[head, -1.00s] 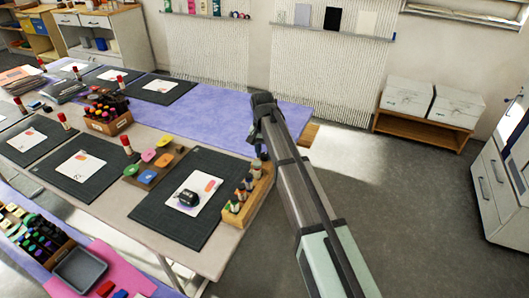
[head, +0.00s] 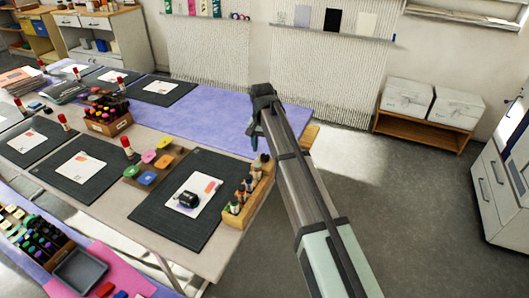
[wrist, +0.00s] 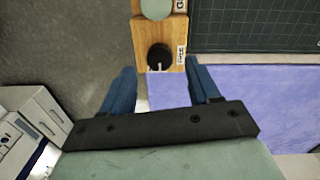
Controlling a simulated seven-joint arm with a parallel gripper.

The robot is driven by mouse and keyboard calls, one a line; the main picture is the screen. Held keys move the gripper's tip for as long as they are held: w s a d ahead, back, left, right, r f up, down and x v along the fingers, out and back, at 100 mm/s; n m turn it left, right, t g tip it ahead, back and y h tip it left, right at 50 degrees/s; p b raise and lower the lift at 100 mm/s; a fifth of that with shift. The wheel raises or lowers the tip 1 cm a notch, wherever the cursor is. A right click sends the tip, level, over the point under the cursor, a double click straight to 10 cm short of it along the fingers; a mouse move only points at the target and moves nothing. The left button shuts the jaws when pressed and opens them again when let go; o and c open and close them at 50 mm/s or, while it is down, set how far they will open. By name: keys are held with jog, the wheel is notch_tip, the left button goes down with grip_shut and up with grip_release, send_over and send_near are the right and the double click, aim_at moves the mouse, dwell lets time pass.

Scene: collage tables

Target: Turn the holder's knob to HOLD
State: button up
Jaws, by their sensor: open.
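The wooden holder (head: 236,217) stands along the right edge of the near cutting mat, with several bottles or tools in it. In the wrist view, its end (wrist: 140,32) carries a round black knob (wrist: 159,57) with a pale pointer mark toward the lower edge. A small white label beside the knob is too small to read surely. In the head view the dark knob (head: 263,157) shows at the far end. My gripper (wrist: 160,68) is open and empty, its blue fingers spread on either side of the knob's line, apart from it. The gripper also shows in the head view (head: 256,143).
A dark cutting mat (head: 160,212) with a white card and a black object lies left of the holder. A purple cloth (head: 205,115) covers the table behind. Open floor lies right of the table. A pale green disc (wrist: 156,8) sits beyond the knob.

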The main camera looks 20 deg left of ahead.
aim_at(263, 156)
notch_tip(263, 156, up, 10)
jog(key=shift+a+r, duration=0.2)
dwell(0.6)
jog(key=d+f, duration=2.1)
jog(key=d, duration=0.4)
jog(key=s+d+f+m, duration=0.1)
jog(key=s+d+f, duration=0.45)
jog(key=d, duration=0.25)
jog(key=s+d+f, duration=0.4)
jog(key=d+f, duration=0.2)
jog(key=d, duration=0.3)
jog(key=s+d+f+m, duration=0.1)
jog(key=s+d+f, duration=0.4)
jog(key=d, duration=0.3)
jog(key=s+f+g, duration=0.3)
jog(key=s+f, duration=0.7)
jog(key=s, duration=0.4)
jog(key=s+f+g, duration=0.3)
jog(key=s+f, duration=0.7)
jog(key=s, duration=0.5)
jog(key=shift+f+g, duration=0.25)
jog(key=shift+g, duration=0.15)
